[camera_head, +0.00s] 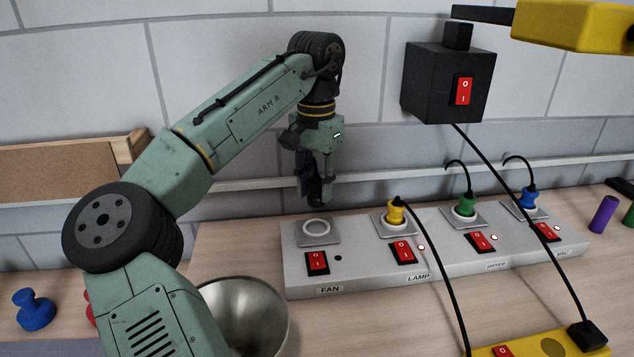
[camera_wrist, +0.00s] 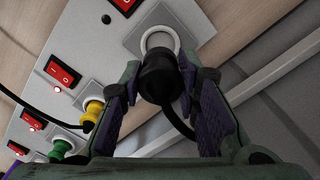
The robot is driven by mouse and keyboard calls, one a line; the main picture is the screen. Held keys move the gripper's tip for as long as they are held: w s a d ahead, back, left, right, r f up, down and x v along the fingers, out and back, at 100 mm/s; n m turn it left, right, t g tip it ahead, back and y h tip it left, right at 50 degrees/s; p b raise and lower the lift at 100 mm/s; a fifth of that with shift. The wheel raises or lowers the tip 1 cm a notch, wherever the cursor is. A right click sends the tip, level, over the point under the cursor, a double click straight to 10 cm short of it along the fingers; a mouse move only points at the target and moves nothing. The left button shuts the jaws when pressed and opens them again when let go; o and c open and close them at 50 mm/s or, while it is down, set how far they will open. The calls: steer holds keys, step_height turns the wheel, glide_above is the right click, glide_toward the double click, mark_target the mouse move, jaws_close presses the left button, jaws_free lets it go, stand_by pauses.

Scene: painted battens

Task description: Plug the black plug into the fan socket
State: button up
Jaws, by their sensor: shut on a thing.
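My gripper (camera_head: 316,196) is above and just behind the left end of the grey power strip (camera_head: 362,270). In the wrist view my gripper (camera_wrist: 168,85) is shut on the black plug (camera_wrist: 158,78), with its black cord trailing back between the fingers. In the head view the plug is hard to make out between the dark fingers. The fan socket (camera_head: 316,228) is a round white-ringed outlet over the FAN label. It is empty and shows just beyond the plug in the wrist view (camera_wrist: 158,40). The plug appears apart from it in the head view.
A yellow plug (camera_head: 395,212), a green plug (camera_head: 465,205) and a blue plug (camera_head: 528,198) sit in the other sockets. Red switches (camera_head: 317,263) line the front. A metal bowl (camera_head: 245,315) stands in front. A black cord (camera_head: 440,270) crosses the strip.

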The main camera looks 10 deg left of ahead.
mark_target(316, 181)
steer(key=shift+f, duration=0.1)
steer(key=shift+f+b, duration=2.2)
steer(key=shift+f, duration=0.65)
steer(key=shift+r+p, duration=0.1)
steer(key=shift+p, duration=1)
steer(key=shift+f, duration=0.7)
steer(key=o, duration=1.2)
steer(key=shift+c, duration=0.2)
step_height(316, 181, up, 12)
steer(key=shift+r, duration=0.1)
